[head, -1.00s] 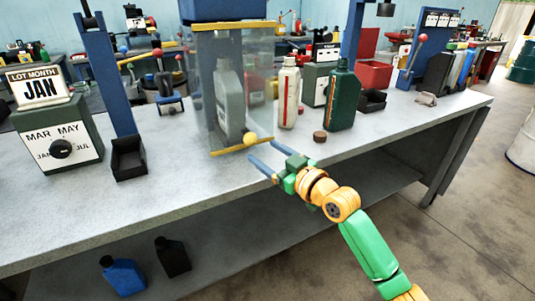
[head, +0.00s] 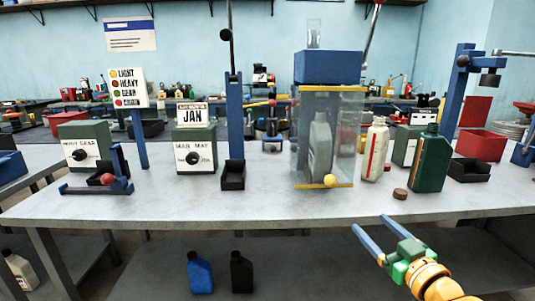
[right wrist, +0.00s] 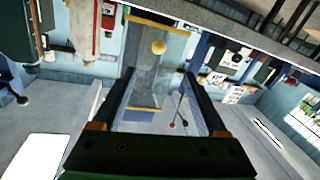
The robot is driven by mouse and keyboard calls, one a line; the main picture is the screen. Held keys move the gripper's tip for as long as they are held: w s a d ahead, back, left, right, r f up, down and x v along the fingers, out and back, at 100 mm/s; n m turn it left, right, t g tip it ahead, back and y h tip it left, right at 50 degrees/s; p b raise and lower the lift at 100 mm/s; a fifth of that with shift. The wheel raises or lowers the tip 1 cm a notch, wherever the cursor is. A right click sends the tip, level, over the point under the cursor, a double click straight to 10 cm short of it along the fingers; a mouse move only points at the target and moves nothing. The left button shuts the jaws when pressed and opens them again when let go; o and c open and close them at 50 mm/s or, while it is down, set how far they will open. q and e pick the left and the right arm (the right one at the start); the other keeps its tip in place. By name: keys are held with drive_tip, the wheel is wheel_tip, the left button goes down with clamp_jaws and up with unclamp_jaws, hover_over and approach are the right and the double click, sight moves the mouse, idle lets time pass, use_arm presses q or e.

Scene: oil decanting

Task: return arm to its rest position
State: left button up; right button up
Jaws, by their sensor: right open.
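My right gripper (head: 369,230) is in front of the workbench (head: 260,207), at the lower right of the head view. Its two blue fingers are apart with nothing between them. In the right wrist view its dark fingers (right wrist: 158,85) are also spread. Beyond them shows the clear-walled cabinet, with its yellow knob (right wrist: 158,47). My left gripper is in neither view.
The clear-walled cabinet (head: 345,120) holds a grey bottle (head: 320,148). To its right stand a white bottle (head: 375,150), a brown cap (head: 400,194) and a green bottle (head: 431,163). Blue (head: 200,273) and black (head: 241,272) bottles are below the bench.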

drive_tip(key=s+d+f+m+g+h+p, duration=0.1)
drive_tip(key=d+f+m+g+h+p, duration=0.1)
drive_tip(key=f, duration=0.7)
drive_tip(key=s+d+f+m+g+h+p, duration=0.1)
drive_tip(key=s+f+g+p, duration=0.1)
drive_tip(key=f, duration=0.6)
drive_tip(key=s+f+g+h+p, duration=0.1)
drive_tip(key=s+f+g+p, duration=0.1)
drive_tip(key=s+f, duration=0.4)
drive_tip(key=s+f+g+p, duration=0.2)
drive_tip(key=s+f+g, duration=0.15)
drive_tip(key=f, duration=0.55)
use_arm(q)
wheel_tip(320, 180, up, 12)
drive_tip(key=p, duration=0.4)
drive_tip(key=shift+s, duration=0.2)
use_arm(e)
drive_tip(key=s+a+f+g, duration=0.2)
drive_tip(key=s+f, duration=0.1)
drive_tip(key=s, duration=0.8)
drive_tip(key=s+a+f+g, duration=0.2)
drive_tip(key=s+a+f, duration=0.1)
drive_tip(key=s, duration=0.8)
drive_tip(key=s+a+f+g, duration=0.2)
drive_tip(key=s+f, duration=0.3)
drive_tip(key=s, duration=0.6)
drive_tip(key=shift+s+a+n+g, duration=0.15)
drive_tip(key=shift+a+n+g, duration=0.2)
drive_tip(key=shift+g, duration=0.2)
